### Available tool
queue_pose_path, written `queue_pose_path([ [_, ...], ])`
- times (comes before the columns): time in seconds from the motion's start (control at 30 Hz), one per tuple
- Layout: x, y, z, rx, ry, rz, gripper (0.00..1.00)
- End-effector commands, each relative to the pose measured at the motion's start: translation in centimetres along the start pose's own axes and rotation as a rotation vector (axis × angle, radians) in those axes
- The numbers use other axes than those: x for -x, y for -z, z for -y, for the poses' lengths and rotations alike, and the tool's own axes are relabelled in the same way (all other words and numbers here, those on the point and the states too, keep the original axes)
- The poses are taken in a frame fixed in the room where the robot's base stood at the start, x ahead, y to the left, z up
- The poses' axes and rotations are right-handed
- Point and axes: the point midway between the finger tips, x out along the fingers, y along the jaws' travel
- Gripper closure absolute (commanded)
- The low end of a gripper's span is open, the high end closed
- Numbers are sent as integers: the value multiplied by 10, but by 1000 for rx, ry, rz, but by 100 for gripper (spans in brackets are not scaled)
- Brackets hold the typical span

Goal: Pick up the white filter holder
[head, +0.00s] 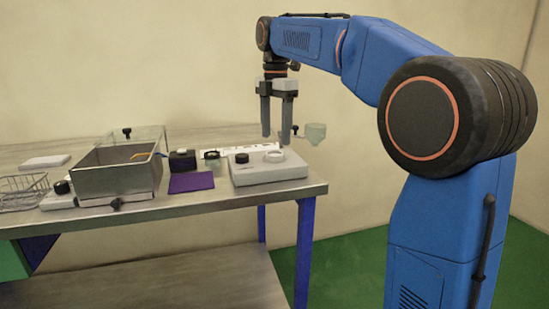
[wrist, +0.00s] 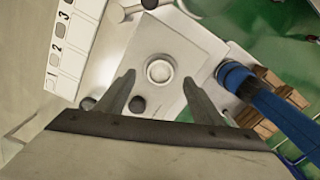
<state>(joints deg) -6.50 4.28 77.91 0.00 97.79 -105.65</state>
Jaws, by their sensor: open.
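The white filter holder appears to be the round white ring-shaped piece (head: 274,156) on a pale flat block (head: 270,172) near the table's right end. In the wrist view the round piece (wrist: 159,70) lies between my fingertips as seen from above, on the pale block (wrist: 187,47). My gripper (head: 276,139) is open and empty, pointing down above the block. In the wrist view its two fingers (wrist: 159,78) stand apart on either side of the piece. The fingertips look clear above it; the exact gap is hard to tell.
A black knob (head: 242,158) sits on the block, left of the ring. A clear cup (head: 316,133) stands out just right of my fingers. A numbered strip (wrist: 61,45) is nearby.

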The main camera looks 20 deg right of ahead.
Motion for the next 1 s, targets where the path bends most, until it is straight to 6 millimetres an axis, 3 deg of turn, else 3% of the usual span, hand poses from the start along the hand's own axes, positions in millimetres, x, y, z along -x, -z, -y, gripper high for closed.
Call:
queue_pose_path([
  [0.33,-43,5,2,0,2,-1,39],
  [0.67,-50,5,1,0,0,0,39],
  [0.87,-50,5,1,0,0,0,82],
  [1.0,-50,5,1,0,0,0,86],
])
